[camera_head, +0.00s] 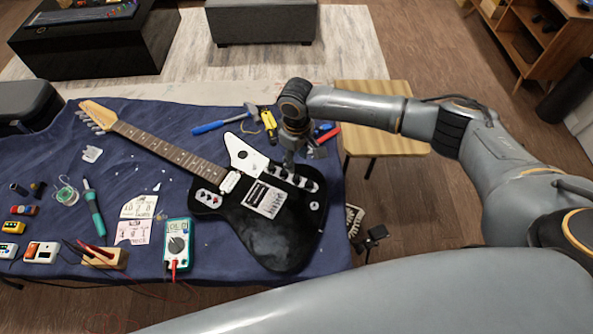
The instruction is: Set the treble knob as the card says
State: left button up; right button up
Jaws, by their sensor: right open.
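A black electric guitar (272,245) with a white pickguard (243,155) lies on the blue-covered table. A row of small knobs (312,186) sits on a metal plate near its upper right edge; which is treble and where each points are too small to tell. Two white cards with dark writing, an upper card (138,207) and a lower card (133,232), lie left of the body; I cannot read them. My left gripper is out of view.
A multimeter (178,243), a teal-handled tool (94,210), a wooden stand (108,258) and several small pedals (40,252) are on the table's left. A blue-handled hammer (224,123) and a yellow tool (269,122) lie behind the guitar. A wooden stool (375,97) stands beyond.

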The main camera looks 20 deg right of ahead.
aim_at(297, 176)
notch_tip(297, 176, down, 8)
jog(key=shift+w+r+p, duration=0.1)
jog(key=shift+r+p, duration=0.05)
jog(key=shift+p, duration=0.2)
jog(key=shift+f, duration=0.45)
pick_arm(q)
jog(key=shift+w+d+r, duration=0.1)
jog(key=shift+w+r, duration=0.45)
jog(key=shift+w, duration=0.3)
pick_arm(e)
grip_shut()
